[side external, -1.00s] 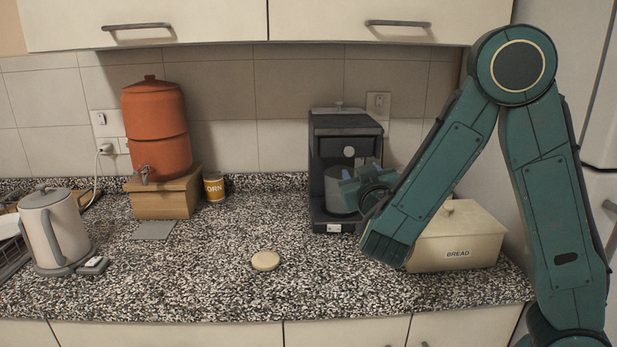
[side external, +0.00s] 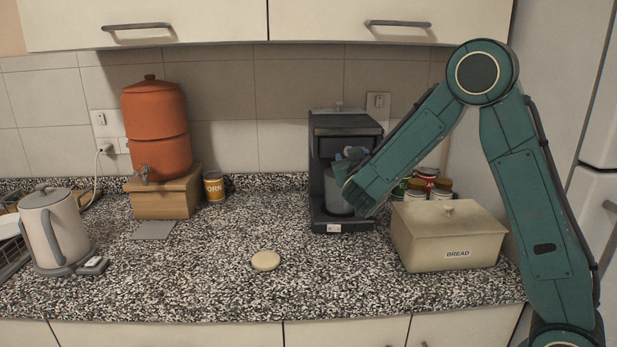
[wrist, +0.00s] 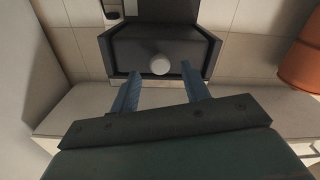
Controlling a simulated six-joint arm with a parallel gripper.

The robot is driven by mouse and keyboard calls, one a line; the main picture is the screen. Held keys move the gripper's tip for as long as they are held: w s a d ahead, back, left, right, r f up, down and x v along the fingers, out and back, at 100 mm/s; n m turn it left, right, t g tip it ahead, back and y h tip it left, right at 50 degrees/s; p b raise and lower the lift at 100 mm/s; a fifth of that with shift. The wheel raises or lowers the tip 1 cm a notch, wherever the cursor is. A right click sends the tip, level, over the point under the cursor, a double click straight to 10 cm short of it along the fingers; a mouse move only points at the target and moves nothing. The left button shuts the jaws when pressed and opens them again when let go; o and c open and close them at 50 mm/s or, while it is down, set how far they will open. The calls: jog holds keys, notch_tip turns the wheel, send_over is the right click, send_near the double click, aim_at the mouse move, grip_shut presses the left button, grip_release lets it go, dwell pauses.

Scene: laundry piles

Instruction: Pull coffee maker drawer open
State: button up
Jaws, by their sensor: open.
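The dark coffee maker (side external: 345,122) stands against the back wall, right of centre. In the wrist view its drawer front (wrist: 125,50) has a round pale knob (wrist: 160,64). My gripper (side external: 352,155) is in front of the machine, at about knob height, and hides the knob in the side view. In the wrist view its two blue fingers (wrist: 160,72) are open, one on each side of the knob. I cannot tell how deep the tips reach around it. The drawer looks shut. A grey pot (side external: 336,200) sits below, partly covered by my arm.
A bread box (side external: 450,240) and several jars (side external: 428,184) stand right of the machine. An orange dispenser (side external: 155,120) on a wooden stand, a corn can (side external: 214,187) and a kettle (side external: 52,230) are on the left. A round beige disc (side external: 265,260) lies on otherwise clear counter in front.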

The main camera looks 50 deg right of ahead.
jog(key=shift+x, duration=1)
grip_shut()
